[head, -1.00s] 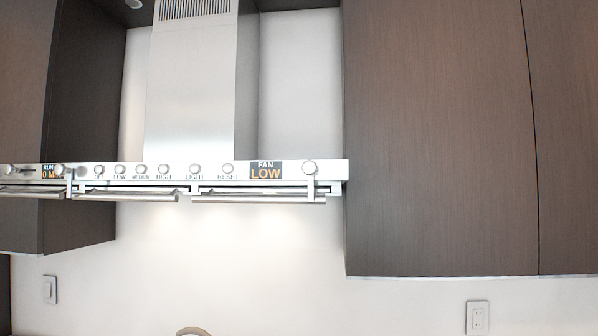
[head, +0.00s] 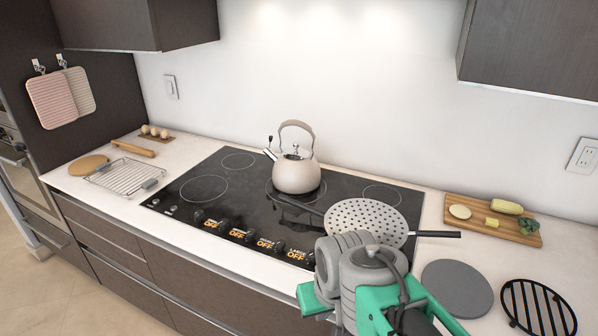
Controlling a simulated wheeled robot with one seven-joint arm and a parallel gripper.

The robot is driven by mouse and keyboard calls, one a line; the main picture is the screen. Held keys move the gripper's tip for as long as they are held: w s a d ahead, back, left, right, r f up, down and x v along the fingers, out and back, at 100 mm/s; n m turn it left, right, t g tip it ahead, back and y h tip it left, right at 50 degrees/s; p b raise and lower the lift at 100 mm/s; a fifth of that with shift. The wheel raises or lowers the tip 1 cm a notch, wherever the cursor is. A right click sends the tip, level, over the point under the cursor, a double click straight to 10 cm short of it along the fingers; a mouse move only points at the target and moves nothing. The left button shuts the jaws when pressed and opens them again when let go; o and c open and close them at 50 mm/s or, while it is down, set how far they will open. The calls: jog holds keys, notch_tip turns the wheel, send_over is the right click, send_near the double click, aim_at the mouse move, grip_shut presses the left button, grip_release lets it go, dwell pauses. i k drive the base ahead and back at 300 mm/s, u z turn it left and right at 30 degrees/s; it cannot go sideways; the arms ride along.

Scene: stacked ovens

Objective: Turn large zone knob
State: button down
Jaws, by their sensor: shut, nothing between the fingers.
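The black cooktop (head: 205,168) is set in the pale counter. Along its front edge is a row of small dark knobs (head: 250,238) beside lit displays (head: 268,244) that read OFF. My grey and teal arm (head: 362,275) rises at the lower right, in front of the right end of this row. No gripper fingers show; my gripper is hidden or out of view.
A kettle (head: 297,175) stands on the cooktop. A perforated pan or lid (head: 366,222) lies at its right front, close behind my arm. A wire rack (head: 122,178) lies left, a cutting board (head: 480,213) right. The cooktop's left front is clear.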

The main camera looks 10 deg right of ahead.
aim_at(282, 243)
jog(key=z, duration=0.15)
jog(key=k, duration=0.4)
jog(key=u, duration=1.15)
jog(key=i, duration=1.1)
jog(key=z, duration=0.2)
